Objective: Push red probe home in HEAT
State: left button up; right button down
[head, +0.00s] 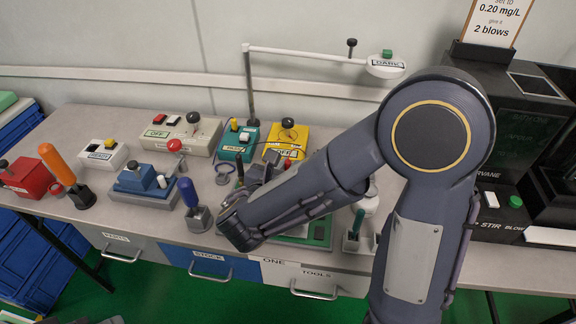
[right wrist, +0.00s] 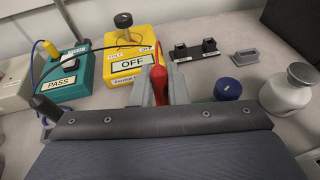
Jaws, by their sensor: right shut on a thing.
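My right gripper (right wrist: 160,88) is shut on the red probe (right wrist: 158,80), which stands roughly upright between the fingers in the right wrist view. In the head view a bit of red (head: 287,163) shows beside my right gripper (head: 264,172), and my forearm hides much of the area. The yellow tester (right wrist: 132,62) reads OFF and has a black knob on top; it also shows in the head view (head: 299,136). The probe is in front of its right side; its tip is hidden, and I cannot tell whether it touches a socket. No HEAT label is readable. My left gripper is not seen.
A teal tester (right wrist: 68,74) reading PASS, with a yellow plug, stands left of the yellow one. A black two-post holder (right wrist: 195,50), a blue knob (right wrist: 228,88) and a white bottle (right wrist: 288,90) are to the right. A lamp post (head: 250,85) rises behind.

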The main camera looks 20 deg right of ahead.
jog(key=c, duration=1.3)
grip_release()
jog(key=shift+c, duration=0.2)
jog(key=p+v, duration=0.1)
jog(key=v, duration=0.6)
jog(key=shift+s+a, duration=0.25)
jog(key=shift+s, duration=0.05)
